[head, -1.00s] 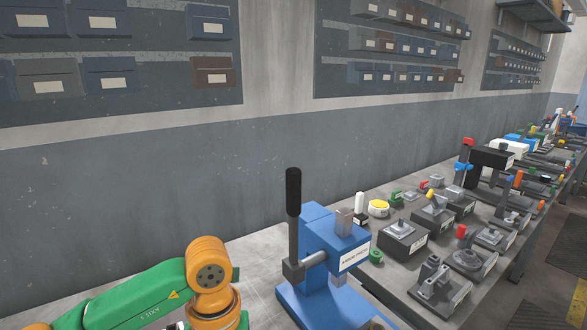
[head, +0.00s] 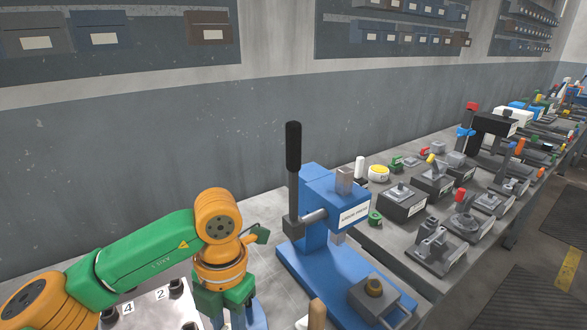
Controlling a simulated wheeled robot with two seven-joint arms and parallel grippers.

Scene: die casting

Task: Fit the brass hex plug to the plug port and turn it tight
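The brass hex plug and the plug port cannot be told apart with certainty in the head view. A small brass-coloured round piece (head: 374,287) sits in a grey block on the blue press base; I cannot tell whether it is the plug. My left arm, green and orange, comes in from the left, and its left gripper (head: 232,318) points down at the bottom edge, left of the press. Its fingertips are cut off by the frame, so its opening and anything held are hidden. My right gripper is out of view.
A blue arbor press (head: 335,215) with an upright black lever (head: 293,147) stands right of my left arm. A light plate (head: 150,308) with numbered labels lies under the arm. A tan handle (head: 317,314) shows at the bottom. Several fixtures crowd the bench at right.

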